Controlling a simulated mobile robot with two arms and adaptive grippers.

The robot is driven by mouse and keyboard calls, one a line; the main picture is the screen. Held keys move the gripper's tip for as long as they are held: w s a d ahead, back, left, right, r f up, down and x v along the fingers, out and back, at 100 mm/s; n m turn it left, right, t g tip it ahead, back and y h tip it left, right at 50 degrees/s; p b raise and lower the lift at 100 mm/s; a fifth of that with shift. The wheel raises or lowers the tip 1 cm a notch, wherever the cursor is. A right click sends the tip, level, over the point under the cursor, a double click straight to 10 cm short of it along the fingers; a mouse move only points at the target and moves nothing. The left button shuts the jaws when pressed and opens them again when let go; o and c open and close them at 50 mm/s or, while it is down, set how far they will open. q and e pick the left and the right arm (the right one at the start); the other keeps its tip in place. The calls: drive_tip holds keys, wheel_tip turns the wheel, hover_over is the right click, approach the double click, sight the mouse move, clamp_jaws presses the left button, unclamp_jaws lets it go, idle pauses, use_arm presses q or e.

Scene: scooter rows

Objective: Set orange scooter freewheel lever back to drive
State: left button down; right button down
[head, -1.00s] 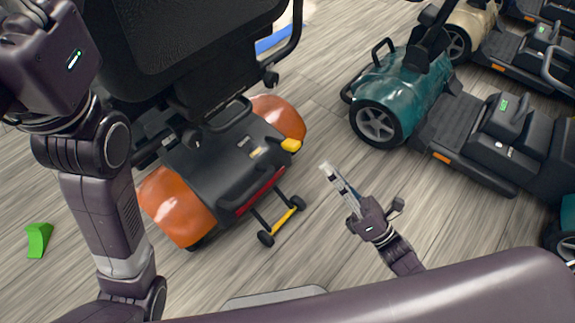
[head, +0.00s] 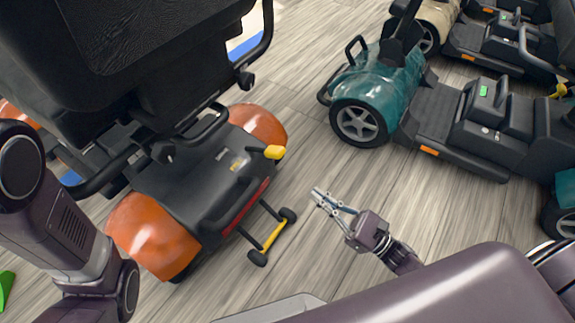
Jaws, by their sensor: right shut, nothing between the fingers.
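The orange scooter (head: 152,236) stands at the left with its rear toward me, its black seat above it. Its yellow-tipped lever (head: 274,152) sticks out at the rear right corner beside the right orange fender (head: 258,124). My right gripper (head: 318,195) is shut and empty, in front of and to the right of the lever and apart from it. My left arm shows at the left edge, but its gripper is outside the picture.
A teal scooter (head: 385,88) stands at the right, with a beige scooter (head: 440,17) behind it. The orange scooter's anti-tip wheels with a yellow bar (head: 272,236) stick out toward my gripper. Bare wooden floor lies between the scooters. A green object (head: 5,288) lies at the lower left.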

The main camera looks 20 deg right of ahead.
sight(266, 151)
drive_tip(key=w+a+r+b, duration=0.3)
drive_tip(key=w+a+r, duration=0.3)
drive_tip(key=w, duration=0.1)
drive_tip(key=shift+r, duration=0.2)
drive_tip(key=shift+w+r, duration=0.1)
